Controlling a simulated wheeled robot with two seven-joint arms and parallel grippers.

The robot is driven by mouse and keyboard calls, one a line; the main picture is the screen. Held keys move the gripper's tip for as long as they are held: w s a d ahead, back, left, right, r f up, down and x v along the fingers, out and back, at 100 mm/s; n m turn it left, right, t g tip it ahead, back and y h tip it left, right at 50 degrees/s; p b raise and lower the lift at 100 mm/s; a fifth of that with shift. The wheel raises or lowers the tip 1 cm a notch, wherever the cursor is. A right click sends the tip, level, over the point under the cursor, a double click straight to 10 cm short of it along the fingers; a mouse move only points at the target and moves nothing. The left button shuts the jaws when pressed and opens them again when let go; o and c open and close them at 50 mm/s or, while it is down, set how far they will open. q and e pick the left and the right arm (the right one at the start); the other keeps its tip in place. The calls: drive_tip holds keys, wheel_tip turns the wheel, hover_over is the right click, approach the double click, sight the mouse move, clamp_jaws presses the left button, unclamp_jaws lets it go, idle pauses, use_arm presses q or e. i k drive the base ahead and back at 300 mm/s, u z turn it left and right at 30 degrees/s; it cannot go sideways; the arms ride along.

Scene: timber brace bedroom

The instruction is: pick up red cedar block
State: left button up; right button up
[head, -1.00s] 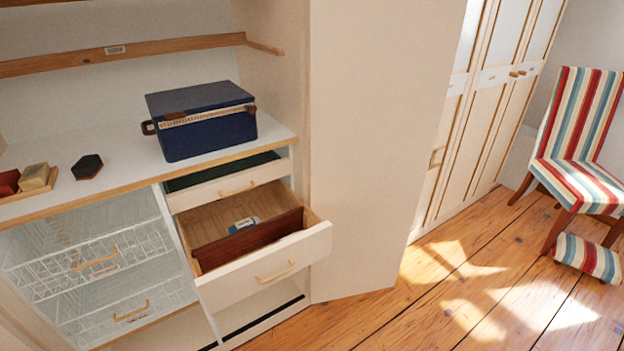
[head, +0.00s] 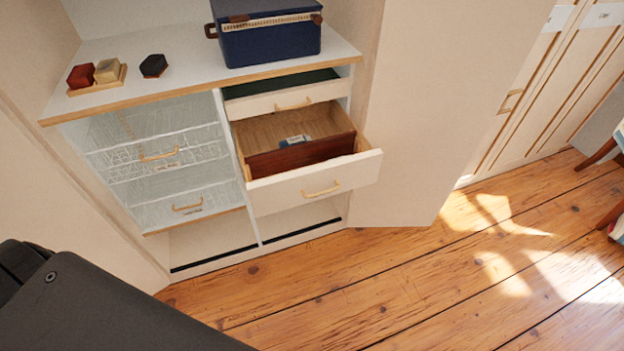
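A small dark red block (head: 81,77) sits at the left end of a small wooden tray (head: 97,88) on the white shelf top, in the upper left of the head view. A tan block (head: 108,71) sits beside it on the same tray. Neither of my grippers is in view. A dark part of my own body fills the lower left corner.
A dark hexagonal piece (head: 153,66) and a blue case (head: 265,32) stand on the shelf top (head: 190,75). Below, a drawer (head: 315,182) with a red-brown board (head: 300,153) stands pulled out. Wire baskets (head: 160,160) are at left. The wooden floor (head: 400,285) in front is clear.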

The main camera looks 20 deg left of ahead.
sight(79, 78)
drive_tip(key=u, duration=1.6)
drive_tip(key=k, duration=0.5)
drive_tip(key=z, duration=1.3)
drive_tip(key=i, duration=0.8)
drive_tip(key=u, duration=0.85)
drive_tip(key=i, duration=0.6)
drive_tip(key=u, duration=0.65)
